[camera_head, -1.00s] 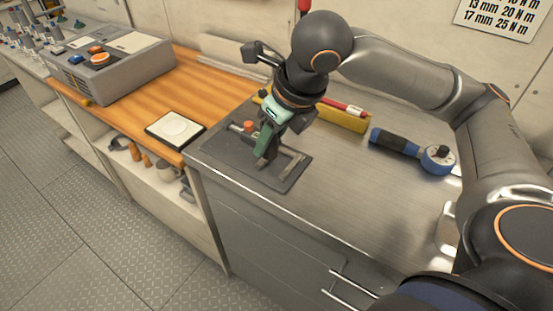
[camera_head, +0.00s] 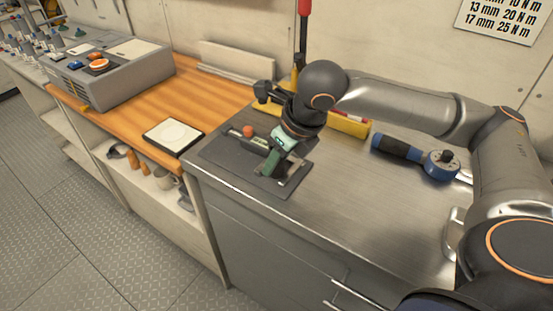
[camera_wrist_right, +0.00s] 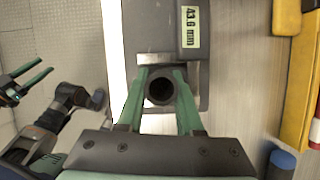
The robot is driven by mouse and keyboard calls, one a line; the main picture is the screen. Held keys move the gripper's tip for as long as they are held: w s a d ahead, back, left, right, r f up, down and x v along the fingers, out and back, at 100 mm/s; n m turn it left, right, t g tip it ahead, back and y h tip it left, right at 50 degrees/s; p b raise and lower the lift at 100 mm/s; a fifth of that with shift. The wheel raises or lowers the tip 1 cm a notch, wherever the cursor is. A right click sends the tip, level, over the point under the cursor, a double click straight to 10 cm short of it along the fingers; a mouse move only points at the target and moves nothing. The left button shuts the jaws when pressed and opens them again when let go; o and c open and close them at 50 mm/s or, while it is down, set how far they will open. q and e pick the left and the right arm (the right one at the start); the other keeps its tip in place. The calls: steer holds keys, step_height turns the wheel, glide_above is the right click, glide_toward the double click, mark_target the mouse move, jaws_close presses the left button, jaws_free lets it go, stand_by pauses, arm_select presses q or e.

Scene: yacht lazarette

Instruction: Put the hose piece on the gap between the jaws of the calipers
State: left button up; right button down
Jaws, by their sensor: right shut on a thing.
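The hose piece (camera_wrist_right: 160,88) is a short black tube, seen end-on in the right wrist view between the green fingers of my right gripper (camera_wrist_right: 160,80), which are shut on it. In the head view my right gripper (camera_head: 268,172) points down over the dark mat, hiding the hose piece. The calipers (camera_head: 293,173) lie there, their metal jaw end partly hidden by the gripper. A silver edge (camera_wrist_right: 190,59) shows just beyond the hose piece; I cannot tell whether they touch. My left gripper (camera_wrist_right: 28,82) shows at the left of the wrist view, fingers apart and empty.
The dark mat (camera_head: 215,152) lies on the steel bench top (camera_head: 350,215). A blue torque wrench (camera_head: 410,153) and a yellow level-like bar (camera_head: 345,126) lie to the right. A white-topped square plate (camera_head: 173,134) and grey machine (camera_head: 125,75) stand on the wooden counter.

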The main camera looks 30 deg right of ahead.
steer(key=c, duration=0.6)
jaws_free()
arm_select(q)
steer(key=shift+a, duration=0.1)
arm_select(e)
steer(key=shift+o, duration=0.2)
arm_select(q)
steer(key=p, duration=0.1)
steer(key=s+a+r+p, duration=0.1)
steer(key=p, duration=0.1)
steer(key=shift+a+r, duration=0.2)
steer(key=shift+a, duration=0.1)
arm_select(e)
steer(key=v, duration=1.2)
steer(key=shift+r, duration=0.1)
